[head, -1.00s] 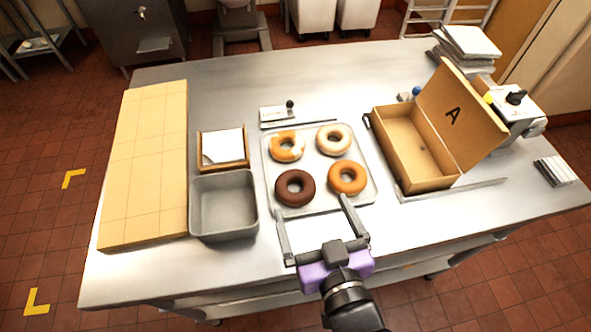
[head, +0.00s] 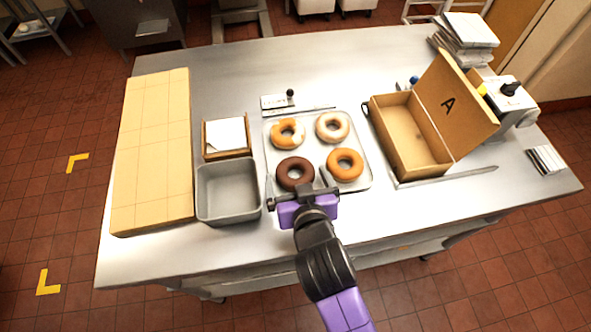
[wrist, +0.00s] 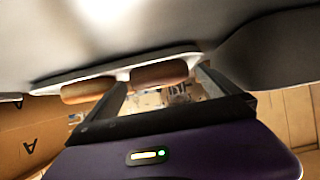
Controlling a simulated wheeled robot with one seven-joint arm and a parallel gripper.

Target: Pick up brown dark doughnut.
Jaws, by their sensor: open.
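The dark brown doughnut (head: 295,172) lies at the front left of a light tray (head: 368,166). In the wrist view it shows edge-on (wrist: 158,74), between the ends of my fingers. My gripper (head: 297,182) is open, at the doughnut's near side in the head view, and covers its near edge. I cannot tell whether the fingers touch it. An orange doughnut (head: 345,163) lies to its right and also shows in the wrist view (wrist: 88,91). Behind are a partly white-glazed doughnut (head: 288,133) and a pale-glazed doughnut (head: 332,127).
A grey bin (head: 228,192) stands close left of the tray, with a small wooden box (head: 227,138) behind it. An open cardboard box (head: 410,140) marked A stands to the right. A large tan block (head: 152,150) fills the left. The table's front right is clear.

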